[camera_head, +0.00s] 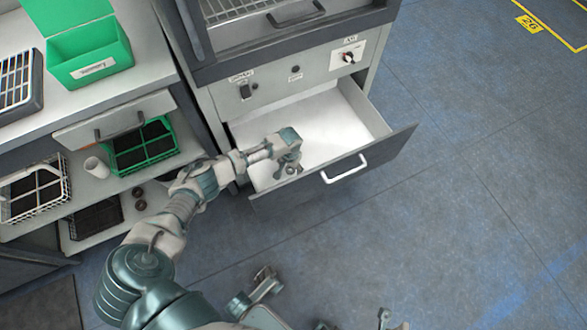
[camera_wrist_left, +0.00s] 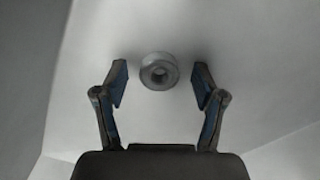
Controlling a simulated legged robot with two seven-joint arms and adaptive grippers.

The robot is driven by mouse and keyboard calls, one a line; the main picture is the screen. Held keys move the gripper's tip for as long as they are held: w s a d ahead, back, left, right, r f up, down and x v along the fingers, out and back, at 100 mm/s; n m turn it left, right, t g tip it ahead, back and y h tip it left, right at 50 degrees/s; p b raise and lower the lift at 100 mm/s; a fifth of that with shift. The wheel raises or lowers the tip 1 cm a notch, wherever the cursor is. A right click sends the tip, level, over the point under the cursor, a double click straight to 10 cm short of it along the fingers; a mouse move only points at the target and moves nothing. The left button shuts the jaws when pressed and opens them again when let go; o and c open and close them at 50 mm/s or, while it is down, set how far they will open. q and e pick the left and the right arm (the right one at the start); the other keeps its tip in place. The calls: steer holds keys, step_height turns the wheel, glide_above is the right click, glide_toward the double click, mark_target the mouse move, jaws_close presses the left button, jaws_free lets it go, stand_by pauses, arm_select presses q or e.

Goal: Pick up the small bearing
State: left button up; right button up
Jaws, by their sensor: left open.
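The small bearing (camera_wrist_left: 159,71) is a grey metal ring with a dark centre. It lies on the pale floor of the open drawer (camera_head: 325,119). My left gripper (camera_head: 287,174) reaches down into the drawer near its front left corner. In the left wrist view its two fingers are spread, one on each side of the bearing, with a gap on both sides. The gripper is empty. In the head view the bearing is hard to tell from the gripper's fingers. My right gripper cannot be made out for sure among my own parts at the bottom edge.
The drawer front (camera_head: 350,165) with its handle stands pulled out below the cabinet. On the left, a shelf unit holds a green bin (camera_head: 88,50), a green crate (camera_head: 140,148), a white cup (camera_head: 97,167) and dark rings (camera_head: 140,197). The floor to the right is clear.

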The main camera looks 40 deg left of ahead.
arm_select(q)
steer(key=shift+r, duration=0.2)
steer(key=shift+c, duration=0.7)
steer(key=c, duration=1.1)
